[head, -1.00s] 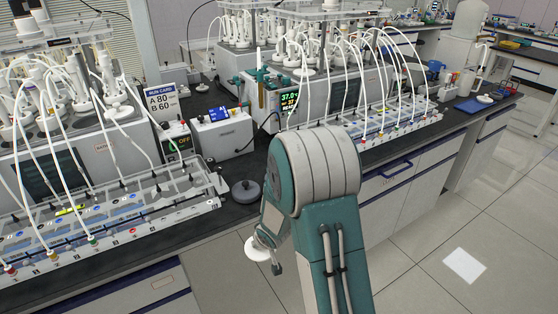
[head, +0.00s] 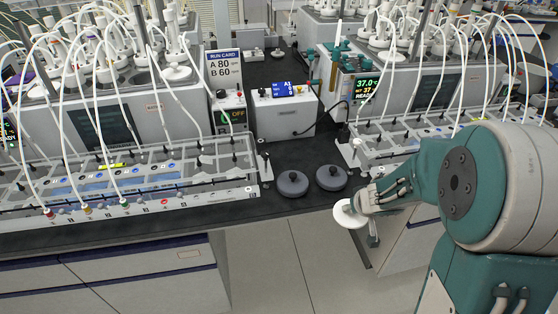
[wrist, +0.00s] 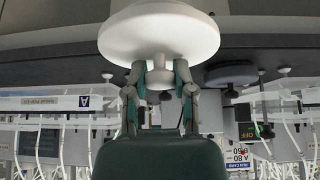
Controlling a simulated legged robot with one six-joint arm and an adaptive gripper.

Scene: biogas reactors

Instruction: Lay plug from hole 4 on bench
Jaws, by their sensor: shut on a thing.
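A white plug with a wide round disc (head: 349,214) is held by my gripper (head: 366,203) in the head view, in front of the bench's front edge. In the wrist view the plug's disc (wrist: 160,35) fills the top, and my gripper's fingers (wrist: 158,74) are shut on the narrower stem below it. The dark bench (head: 225,212) has a bare strip along its front. Hole 4 cannot be clearly made out.
Two dark grey knobbed discs (head: 292,184) (head: 331,177) lie on the bench near the plug. A tray with tubes (head: 120,192) stands at left, another (head: 395,142) at right. A run card (head: 225,67) stands behind.

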